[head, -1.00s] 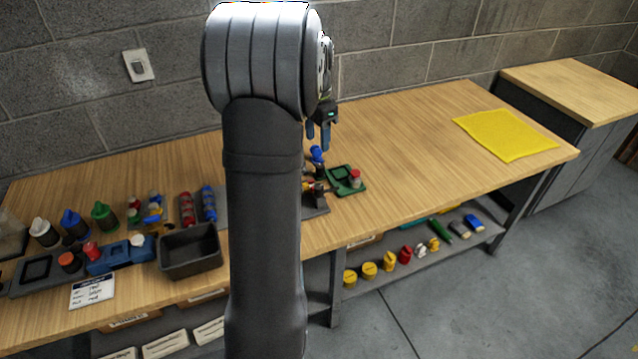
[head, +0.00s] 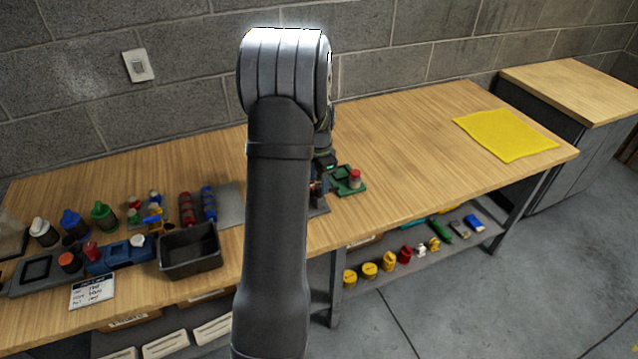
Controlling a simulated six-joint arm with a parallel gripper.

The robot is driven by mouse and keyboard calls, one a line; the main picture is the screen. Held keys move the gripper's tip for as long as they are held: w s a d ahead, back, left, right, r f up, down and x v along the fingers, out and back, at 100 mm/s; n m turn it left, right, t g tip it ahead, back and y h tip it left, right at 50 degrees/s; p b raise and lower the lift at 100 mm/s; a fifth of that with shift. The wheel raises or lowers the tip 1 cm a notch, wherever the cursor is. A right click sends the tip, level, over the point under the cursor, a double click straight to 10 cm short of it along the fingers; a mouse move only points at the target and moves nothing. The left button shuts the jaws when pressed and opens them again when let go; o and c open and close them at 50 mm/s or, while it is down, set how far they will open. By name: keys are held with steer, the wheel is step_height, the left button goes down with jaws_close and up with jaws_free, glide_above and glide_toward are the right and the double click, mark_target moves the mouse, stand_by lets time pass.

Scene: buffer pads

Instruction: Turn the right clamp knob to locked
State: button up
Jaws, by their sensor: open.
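My gripper (head: 324,164) is low over the fixtures at the middle of the bench, mostly hidden behind my arm. Its jaws are open; the fingertips cannot be made out clearly. Just below it is a dark fixture plate (head: 319,208) with small red parts, largely covered by my arm and gripper. To its right sits a green fixture (head: 343,187) with a red-topped knob (head: 354,178). I cannot tell which part is the right clamp knob, how it is turned, or whether my gripper touches it.
A dark open bin (head: 189,253) stands left of my arm. A yellow cloth (head: 505,134) lies at right. The bench between the green fixture and the cloth is clear.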

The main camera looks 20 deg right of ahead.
steer(key=shift+f, duration=0.75)
steer(key=c, duration=1)
